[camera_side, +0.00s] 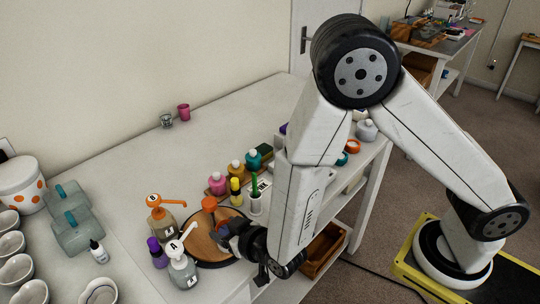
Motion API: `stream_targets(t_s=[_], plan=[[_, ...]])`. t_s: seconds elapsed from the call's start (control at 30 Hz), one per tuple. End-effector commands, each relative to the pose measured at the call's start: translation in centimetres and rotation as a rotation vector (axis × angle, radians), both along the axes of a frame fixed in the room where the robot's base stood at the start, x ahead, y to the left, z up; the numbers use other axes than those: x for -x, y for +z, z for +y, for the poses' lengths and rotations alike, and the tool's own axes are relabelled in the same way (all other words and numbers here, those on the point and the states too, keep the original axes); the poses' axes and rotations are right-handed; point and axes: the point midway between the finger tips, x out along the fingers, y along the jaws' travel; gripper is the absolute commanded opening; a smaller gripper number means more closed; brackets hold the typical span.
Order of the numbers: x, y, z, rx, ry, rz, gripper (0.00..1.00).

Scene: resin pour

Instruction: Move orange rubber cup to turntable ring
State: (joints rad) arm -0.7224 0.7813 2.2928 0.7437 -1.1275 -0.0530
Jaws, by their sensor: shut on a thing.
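The orange rubber cup (209,204) shows at the tips of my gripper (222,227), over the far part of the turntable. My gripper is shut on it, and the dark fingers hide part of it. The turntable (197,240) is a round wooden disc with a dark rim, lying on the white table. My gripper and wrist cover its right side. I cannot tell whether the cup touches the disc.
The table's back left is mostly clear.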

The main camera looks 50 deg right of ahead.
Motion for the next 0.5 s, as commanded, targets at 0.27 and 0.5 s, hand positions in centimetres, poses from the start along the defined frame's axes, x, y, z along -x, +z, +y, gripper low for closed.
stream_targets(t_s=[0.27, 0.5], plan=[[0.00, -0.28, 0.00, 0.000, 0.000, 0.000, 0.81], [-0.01, -0.27, 0.00, 0.000, 0.000, 0.000, 1.00]])
